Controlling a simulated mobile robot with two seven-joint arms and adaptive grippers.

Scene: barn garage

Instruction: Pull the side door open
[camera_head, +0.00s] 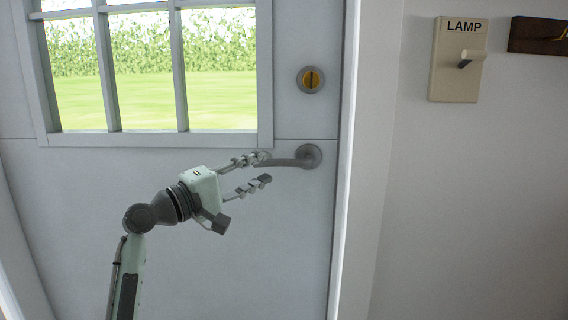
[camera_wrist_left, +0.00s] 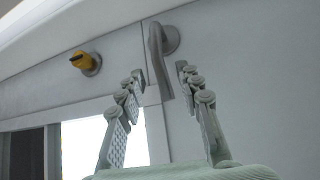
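The side door (camera_head: 170,220) is white with a window, and it looks closed against its frame. Its grey lever handle (camera_head: 290,162) points left from a round base near the door's right edge. My left gripper (camera_head: 265,169) is open at the lever's free end. In the left wrist view the handle (camera_wrist_left: 158,62) hangs between the two spread fingers of the gripper (camera_wrist_left: 160,75). I see no clear contact between the fingers and the lever. My right gripper is in neither view.
A round lock with a yellow centre (camera_head: 311,80) sits above the handle; it also shows in the left wrist view (camera_wrist_left: 84,61). The white door frame (camera_head: 362,180) runs along the right. A LAMP switch plate (camera_head: 457,85) and a dark wooden piece (camera_head: 540,36) are on the wall.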

